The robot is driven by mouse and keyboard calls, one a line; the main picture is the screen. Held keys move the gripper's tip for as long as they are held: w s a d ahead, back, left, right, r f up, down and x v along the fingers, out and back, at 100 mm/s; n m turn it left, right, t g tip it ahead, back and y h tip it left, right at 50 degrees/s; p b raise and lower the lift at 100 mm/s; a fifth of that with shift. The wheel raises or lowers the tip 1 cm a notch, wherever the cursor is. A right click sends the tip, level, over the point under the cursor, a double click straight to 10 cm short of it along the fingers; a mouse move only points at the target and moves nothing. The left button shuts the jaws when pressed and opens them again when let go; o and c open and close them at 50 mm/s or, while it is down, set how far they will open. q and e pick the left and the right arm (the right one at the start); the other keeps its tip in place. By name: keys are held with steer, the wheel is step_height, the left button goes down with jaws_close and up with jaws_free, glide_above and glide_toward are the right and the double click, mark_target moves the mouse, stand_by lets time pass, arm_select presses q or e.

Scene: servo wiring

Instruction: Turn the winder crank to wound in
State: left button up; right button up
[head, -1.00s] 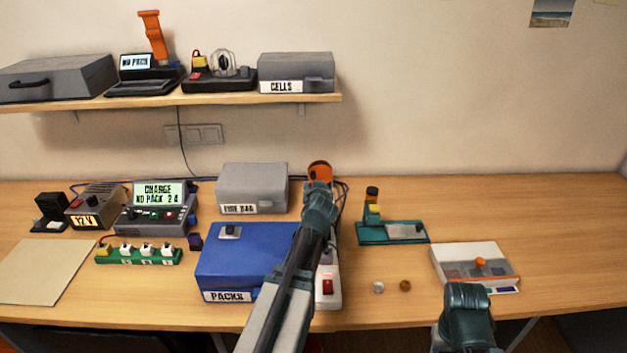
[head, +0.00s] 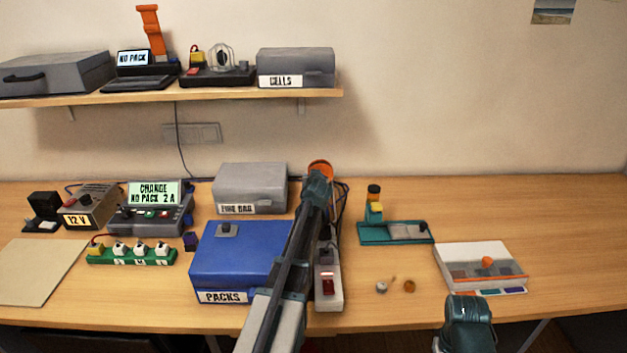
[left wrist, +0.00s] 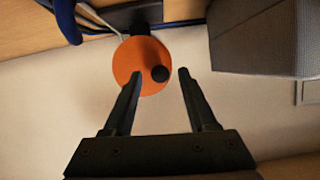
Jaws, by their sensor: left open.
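The winder's orange disc (left wrist: 140,62) shows in the left wrist view with a black crank knob (left wrist: 160,74) near its edge. In the head view the orange disc (head: 320,167) stands at the back of the desk, partly hidden behind my left arm. My left gripper (left wrist: 157,75) is open, its fingertips on either side of the knob in the picture. I cannot tell whether the tips reach the knob in depth or touch it. In the head view my left wrist covers the fingers. Of my right arm only a teal link shows at the bottom right; its gripper is out of view.
A grey box (head: 249,188) stands left of the winder, with a blue packs box (head: 240,258) in front. A power strip (head: 328,290) lies beside my left arm. Dark cables (head: 338,203) run behind it. A teal stand (head: 375,231) and white tray (head: 470,252) are at right.

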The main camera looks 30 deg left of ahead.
arm_select(q)
jaws_close()
stand_by(0.5)
steer(key=shift+w+d+r+m+g+y+b, duration=0.15)
steer(key=shift+w+d+m+g+y+b, duration=0.15)
steer(key=shift+d+m+y+b, duration=0.85)
steer(key=shift+w+a+r+m+g+y+b, duration=0.25)
steer(key=shift+m+y, duration=0.4)
steer(key=shift+m, duration=1.2)
steer(key=shift+w+d+m+g+y+b, duration=0.15)
steer(key=shift+w+d+m+y+b, duration=0.2)
steer(key=shift+d+m+y+b, duration=0.8)
steer(key=shift+a+m+p, duration=0.4)
steer(key=shift+m, duration=0.05)
